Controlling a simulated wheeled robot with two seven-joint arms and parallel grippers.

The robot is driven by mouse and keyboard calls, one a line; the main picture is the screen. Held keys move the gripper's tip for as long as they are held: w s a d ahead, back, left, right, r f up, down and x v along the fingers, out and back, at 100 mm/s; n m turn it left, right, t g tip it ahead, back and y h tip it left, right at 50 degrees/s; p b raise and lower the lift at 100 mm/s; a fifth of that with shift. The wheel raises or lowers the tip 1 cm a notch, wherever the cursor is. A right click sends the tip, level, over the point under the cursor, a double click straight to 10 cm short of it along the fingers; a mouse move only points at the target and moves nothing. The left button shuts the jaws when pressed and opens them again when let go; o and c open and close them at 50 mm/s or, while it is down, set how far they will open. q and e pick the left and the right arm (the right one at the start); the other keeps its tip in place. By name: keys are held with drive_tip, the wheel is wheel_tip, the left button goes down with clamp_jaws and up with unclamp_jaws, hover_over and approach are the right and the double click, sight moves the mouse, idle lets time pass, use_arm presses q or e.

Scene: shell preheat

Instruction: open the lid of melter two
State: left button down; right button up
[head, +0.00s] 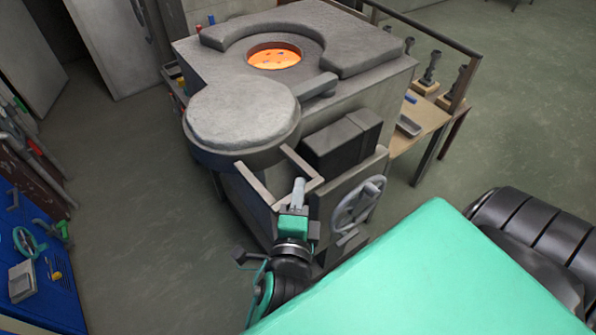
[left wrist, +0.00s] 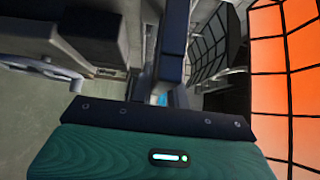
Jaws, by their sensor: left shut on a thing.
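The melter (head: 330,115) is a grey block furnace with a round opening (head: 274,56) that glows orange. Its thick round lid (head: 243,112) is swung clear of the opening and hangs off the front left corner, level. An angular metal bar handle (head: 256,184) reaches from the lid toward me. My left gripper (head: 298,192) is shut on the near end of this handle. In the left wrist view a dark bar (left wrist: 174,42) runs up from between the jaws; the fingertips are hard to make out. My right gripper is not in view.
A handwheel (head: 358,205) is on the melter front, right of my left gripper; it also shows in the left wrist view (left wrist: 40,70). A dark box (head: 342,142) sits above it. A wooden side table (head: 415,135) stands right. A blue tool board (head: 45,290) is lower left. Floor left is clear.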

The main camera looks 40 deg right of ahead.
use_arm(q)
drive_tip(key=c, duration=1.5)
unclamp_jaws()
drive_tip(key=shift+o, duration=0.7)
drive_tip(key=shift+d, duration=0.1)
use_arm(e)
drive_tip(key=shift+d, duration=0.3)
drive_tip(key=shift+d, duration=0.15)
